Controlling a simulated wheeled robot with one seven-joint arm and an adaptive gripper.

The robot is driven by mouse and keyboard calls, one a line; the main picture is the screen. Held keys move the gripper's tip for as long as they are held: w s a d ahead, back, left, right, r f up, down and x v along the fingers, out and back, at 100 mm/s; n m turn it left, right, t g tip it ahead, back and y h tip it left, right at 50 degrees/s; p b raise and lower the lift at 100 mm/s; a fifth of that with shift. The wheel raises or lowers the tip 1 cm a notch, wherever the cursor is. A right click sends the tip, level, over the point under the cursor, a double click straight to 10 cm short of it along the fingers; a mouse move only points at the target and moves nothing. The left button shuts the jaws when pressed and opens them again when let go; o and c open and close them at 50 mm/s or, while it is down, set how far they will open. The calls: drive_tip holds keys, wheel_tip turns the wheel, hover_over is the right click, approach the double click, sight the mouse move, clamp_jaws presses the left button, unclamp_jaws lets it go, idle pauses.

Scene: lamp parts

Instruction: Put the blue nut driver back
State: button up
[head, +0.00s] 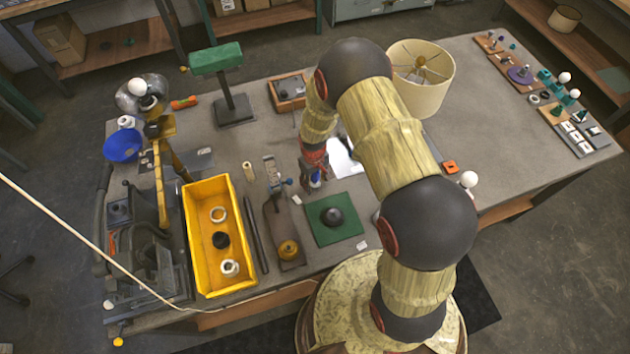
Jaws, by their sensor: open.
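My gripper (315,180) points down over the middle of the table, just left of a white sheet. Its fingers are dark and small in this view. A small blue piece (316,177) shows at the fingertips; it looks like the handle of the blue nut driver. Its lower part is hidden, and I cannot tell whether the fingers touch it. My gripper is open. Left of it stands a metal fixture (272,175) with a small blue part at its right side. I cannot make out a holder for the nut driver.
A green mat (348,232) with a dark dome lies in front of my gripper. A yellow bin (238,284) with rings stands left, near a green-topped stand (234,108). A lampshade (425,95) stands behind my arm. Part trays (583,143) lie far right. The right tabletop is mostly clear.

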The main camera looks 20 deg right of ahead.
wheel_tip(320, 180, up, 12)
drive_tip(key=shift+a+r, duration=0.15)
wheel_tip(320, 180, up, 15)
drive_tip(key=s+t, duration=0.1)
drive_tip(key=t, duration=0.1)
drive_tip(key=s+r+m+t, duration=0.1)
drive_tip(key=s+r, duration=0.4)
drive_tip(key=r, duration=0.3)
drive_tip(key=s+r+m+t, duration=0.1)
drive_tip(key=s+r, duration=0.4)
drive_tip(key=r, duration=0.3)
drive_tip(key=s+r, duration=0.2)
drive_tip(key=s, duration=0.3)
drive_tip(key=s+r+m+t, duration=0.1)
drive_tip(key=s+r, duration=0.2)
drive_tip(key=s, duration=0.3)
drive_tip(key=shift+r+t, duration=0.3)
